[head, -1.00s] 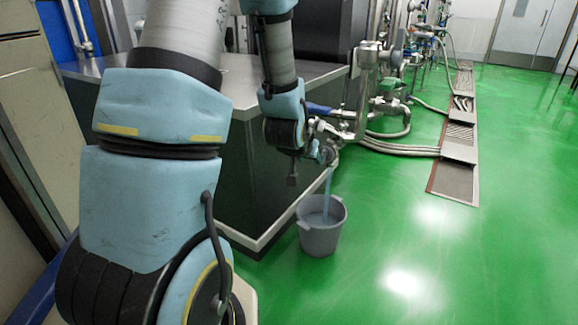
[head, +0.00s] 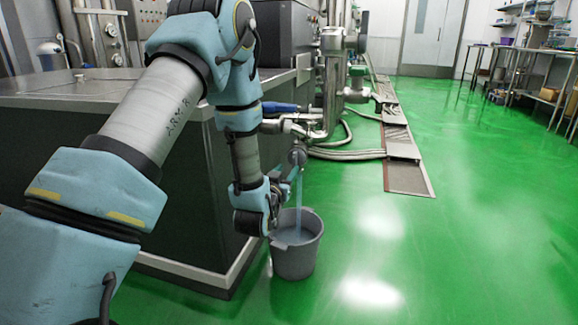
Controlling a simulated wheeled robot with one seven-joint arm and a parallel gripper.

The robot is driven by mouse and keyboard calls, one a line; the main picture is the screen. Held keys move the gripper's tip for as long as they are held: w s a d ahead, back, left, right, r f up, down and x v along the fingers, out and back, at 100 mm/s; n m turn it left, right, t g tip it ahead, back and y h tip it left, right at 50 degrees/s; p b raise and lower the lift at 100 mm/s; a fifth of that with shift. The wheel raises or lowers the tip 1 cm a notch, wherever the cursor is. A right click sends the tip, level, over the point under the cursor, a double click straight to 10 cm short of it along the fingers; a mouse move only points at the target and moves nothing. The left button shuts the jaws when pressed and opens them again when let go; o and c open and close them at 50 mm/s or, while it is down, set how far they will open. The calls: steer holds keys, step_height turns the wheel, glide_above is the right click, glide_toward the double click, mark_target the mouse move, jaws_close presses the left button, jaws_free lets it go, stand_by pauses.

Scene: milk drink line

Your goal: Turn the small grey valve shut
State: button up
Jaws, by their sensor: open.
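The small grey valve (head: 297,156) appears as a round grey piece at the pipe outlet, beside the right corner of the dark steel-topped unit. A thin bluish-white stream (head: 298,190) falls from below it into a grey bucket (head: 297,262) on the floor. The bucket holds some pale liquid. My gripper (head: 277,195) is at the end of my pale blue arm, below and slightly left of the valve, just above the bucket's left rim. It is open and looks apart from the valve. Its fingers are small and partly hidden by my wrist.
A larger blue lever (head: 280,107) sits on the steel pipework above the valve. Hoses (head: 345,154) run right to a floor drain grating (head: 405,170). The green floor to the right is clear.

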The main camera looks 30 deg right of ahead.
mark_target(294, 160)
steer(key=b+x, duration=0.1)
steer(key=x, duration=0.5)
steer(key=shift+w+d, duration=0.1)
steer(key=shift+d, duration=0.1)
jaws_close()
stand_by(0.4)
